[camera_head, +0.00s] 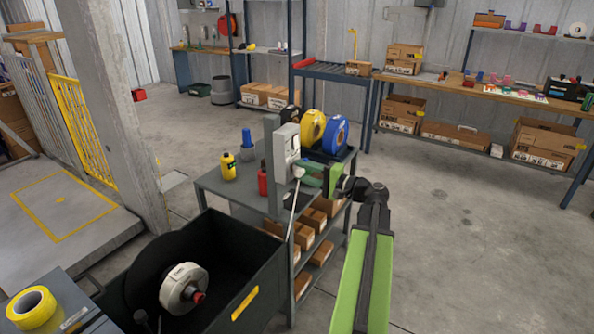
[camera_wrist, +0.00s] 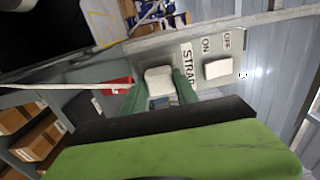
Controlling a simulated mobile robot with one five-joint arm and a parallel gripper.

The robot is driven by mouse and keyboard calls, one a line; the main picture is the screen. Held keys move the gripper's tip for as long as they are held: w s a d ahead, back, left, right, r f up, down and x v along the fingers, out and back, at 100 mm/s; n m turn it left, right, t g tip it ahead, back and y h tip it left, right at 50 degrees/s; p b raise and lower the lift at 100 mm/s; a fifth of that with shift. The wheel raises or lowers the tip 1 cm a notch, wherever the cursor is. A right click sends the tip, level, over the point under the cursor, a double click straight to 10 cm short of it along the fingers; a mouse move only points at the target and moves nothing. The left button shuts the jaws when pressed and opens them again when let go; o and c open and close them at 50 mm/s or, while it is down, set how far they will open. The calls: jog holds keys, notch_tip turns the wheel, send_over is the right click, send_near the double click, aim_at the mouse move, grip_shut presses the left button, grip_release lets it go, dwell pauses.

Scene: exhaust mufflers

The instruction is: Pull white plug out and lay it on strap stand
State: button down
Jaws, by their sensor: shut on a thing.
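The white plug (camera_wrist: 158,79) sits between the green fingers of my gripper (camera_wrist: 159,88), which is shut on it. In the head view the plug (camera_head: 299,172) is at the grey panel (camera_head: 283,152) on a post; I cannot tell whether it is still in its socket. The panel's label reading STRAP (camera_wrist: 187,67) and a white switch (camera_wrist: 217,69) marked ON and OFF are right of the plug in the wrist view. My gripper (camera_head: 312,174) reaches it from the right. A grey shelved stand (camera_head: 222,188), likely the strap stand, carries yellow and blue reels behind the panel.
A white cord (camera_head: 293,225) hangs below the plug. A yellow bottle (camera_head: 229,167), a red bottle (camera_head: 262,179) and a blue object (camera_head: 247,141) stand on the stand's top. A black bin (camera_head: 266,282) with a reel is in front. Floor to the right is clear.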

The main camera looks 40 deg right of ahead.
aim_at(303, 171)
jog(key=shift+v, duration=2.7)
